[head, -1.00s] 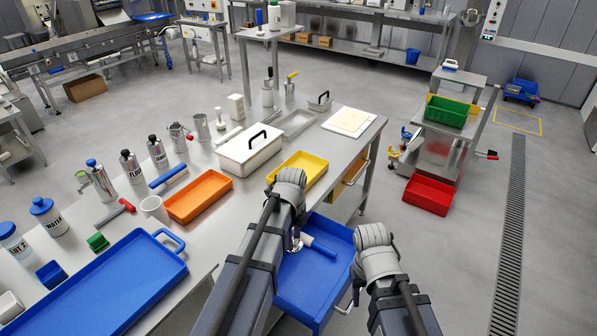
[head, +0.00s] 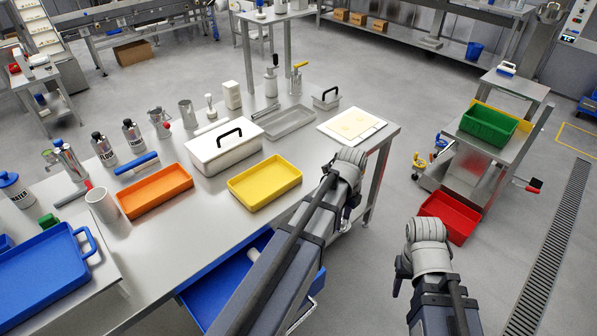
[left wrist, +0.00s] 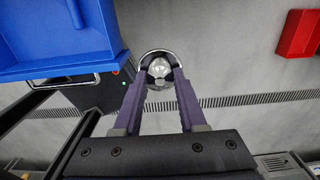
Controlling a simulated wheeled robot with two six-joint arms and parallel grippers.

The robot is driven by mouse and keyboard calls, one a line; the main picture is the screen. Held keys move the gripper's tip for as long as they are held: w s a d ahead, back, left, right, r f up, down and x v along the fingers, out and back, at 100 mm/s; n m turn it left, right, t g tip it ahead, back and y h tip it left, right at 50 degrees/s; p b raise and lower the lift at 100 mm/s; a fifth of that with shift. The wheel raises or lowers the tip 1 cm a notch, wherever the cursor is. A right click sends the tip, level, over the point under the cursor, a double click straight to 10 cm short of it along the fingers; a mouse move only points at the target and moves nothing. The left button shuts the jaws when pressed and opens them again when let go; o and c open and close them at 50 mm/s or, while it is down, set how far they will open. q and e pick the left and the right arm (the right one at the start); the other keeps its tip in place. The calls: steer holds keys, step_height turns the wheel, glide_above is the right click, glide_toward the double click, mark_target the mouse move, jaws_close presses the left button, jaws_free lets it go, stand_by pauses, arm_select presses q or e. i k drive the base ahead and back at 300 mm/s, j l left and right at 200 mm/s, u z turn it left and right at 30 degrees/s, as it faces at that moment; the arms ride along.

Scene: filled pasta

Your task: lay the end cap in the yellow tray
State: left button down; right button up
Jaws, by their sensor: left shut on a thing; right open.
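The yellow tray (head: 265,183) lies empty on the steel table, left of my left wrist in the head view. My left gripper (head: 350,208) is off the table's front edge, right of the tray, its fingers largely hidden by my wrist. The left wrist view shows its fingers (left wrist: 160,80) shut on a round, shiny metal piece, seemingly the end cap (left wrist: 160,68), held above the floor. My right gripper (head: 399,282) is at the lower right, away from the table, open; its fingertips are mostly hidden.
A white lidded box (head: 225,150), an orange tray (head: 155,192) and a white board (head: 352,127) lie around the yellow tray. A blue container (head: 215,290) under the table edge is partly behind my left arm. A red bin (head: 450,217) stands right.

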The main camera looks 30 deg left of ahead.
mark_target(260, 179)
steer(key=i+l, duration=0.4)
steer(key=l, duration=0.15)
steer(key=i+l, duration=0.45)
steer(key=u, duration=2.35)
